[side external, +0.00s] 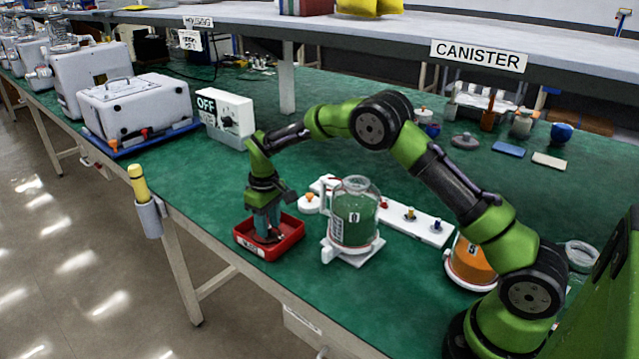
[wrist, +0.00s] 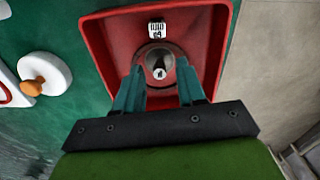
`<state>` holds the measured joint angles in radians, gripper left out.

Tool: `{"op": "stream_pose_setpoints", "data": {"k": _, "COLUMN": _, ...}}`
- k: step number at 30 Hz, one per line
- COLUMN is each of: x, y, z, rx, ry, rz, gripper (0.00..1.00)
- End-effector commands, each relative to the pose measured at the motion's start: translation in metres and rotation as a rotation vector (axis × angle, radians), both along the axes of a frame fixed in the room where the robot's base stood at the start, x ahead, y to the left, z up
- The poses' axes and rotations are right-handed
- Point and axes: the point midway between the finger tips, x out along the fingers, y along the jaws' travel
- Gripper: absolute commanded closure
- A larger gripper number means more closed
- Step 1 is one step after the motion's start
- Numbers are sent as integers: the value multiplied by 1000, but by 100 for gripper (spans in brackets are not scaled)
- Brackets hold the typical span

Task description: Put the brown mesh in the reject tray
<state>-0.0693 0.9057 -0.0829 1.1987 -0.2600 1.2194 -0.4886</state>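The red reject tray (side external: 286,244) sits at the front edge of the green bench, with a white label on its front wall. My gripper (side external: 267,232) points down into it, fingertips low inside the walls. In the wrist view the tray (wrist: 102,38) surrounds my gripper (wrist: 160,78), whose teal fingers stand apart. A small round piece with a grey rim and brownish middle, probably the brown mesh (wrist: 145,54), lies in the tray between and just beyond the fingertips. I cannot tell whether the fingers touch it. In the side view the fingers mostly hide it.
A glass canister with green contents (side external: 354,222) stands right of the tray. Behind it is a white strip with coloured knobs (side external: 410,216). An orange-filled canister (side external: 470,262) is near my arm. A white OFF switch box (side external: 226,118) stands behind left. The bench edge is close in front.

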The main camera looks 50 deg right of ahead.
Motion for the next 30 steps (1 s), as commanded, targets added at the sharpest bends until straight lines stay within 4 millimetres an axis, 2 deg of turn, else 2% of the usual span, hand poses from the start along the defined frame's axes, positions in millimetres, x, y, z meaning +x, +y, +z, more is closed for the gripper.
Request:
{"op": "stream_pose_setpoints", "data": {"k": 5, "x": 1, "y": 0, "z": 12, "rx": 0, "ry": -3, "rz": -1, "gripper": 60}}
{"op": "stream_pose_setpoints", "data": {"k": 18, "x": 0, "y": 0, "z": 103, "rx": 1, "ry": -4, "rz": 0, "gripper": 60}}
{"op": "stream_pose_setpoints", "data": {"k": 26, "x": -1, "y": 0, "z": 132, "rx": 0, "ry": -3, "rz": -2, "gripper": 60}}
{"op": "stream_pose_setpoints", "data": {"k": 30, "x": -14, "y": 0, "z": 157, "rx": 19, "ry": -40, "rz": -28, "gripper": 60}}
